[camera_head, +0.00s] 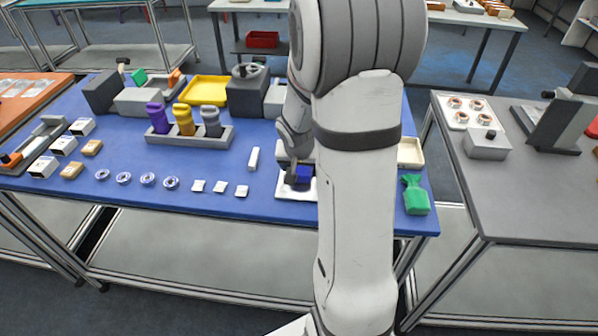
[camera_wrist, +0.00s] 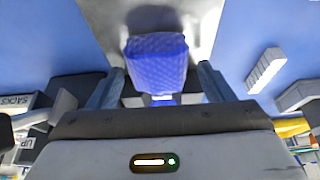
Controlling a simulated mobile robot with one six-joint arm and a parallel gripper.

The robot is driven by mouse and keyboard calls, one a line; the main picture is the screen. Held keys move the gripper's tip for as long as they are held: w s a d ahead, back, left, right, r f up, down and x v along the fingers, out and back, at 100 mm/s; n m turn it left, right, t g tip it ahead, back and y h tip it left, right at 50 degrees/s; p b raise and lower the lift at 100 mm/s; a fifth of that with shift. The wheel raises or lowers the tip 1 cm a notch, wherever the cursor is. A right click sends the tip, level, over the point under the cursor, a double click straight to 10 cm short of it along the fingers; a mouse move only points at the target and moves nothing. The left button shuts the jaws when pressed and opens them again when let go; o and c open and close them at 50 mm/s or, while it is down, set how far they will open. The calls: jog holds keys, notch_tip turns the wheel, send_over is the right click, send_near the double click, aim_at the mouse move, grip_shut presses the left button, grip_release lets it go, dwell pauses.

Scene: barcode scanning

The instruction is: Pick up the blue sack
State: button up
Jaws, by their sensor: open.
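The blue sack (camera_head: 304,175) sits on a small white plate (camera_head: 284,187) near the front edge of the blue table, partly hidden by my arm in the head view. In the wrist view the sack (camera_wrist: 157,62) is quilted and lies centred between the fingers. My gripper (camera_wrist: 161,76) is open, one finger on each side of the sack, with a visible gap at each side. In the head view my gripper is mostly hidden behind my arm.
A green sack (camera_head: 416,197) stands right of my arm. A white bar (camera_head: 254,158) lies left of the plate. Small parts line the table's front left. A grey table (camera_head: 520,199) stands right.

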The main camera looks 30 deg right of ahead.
jog(key=c, duration=1.3)
jog(key=shift+o, duration=0.2)
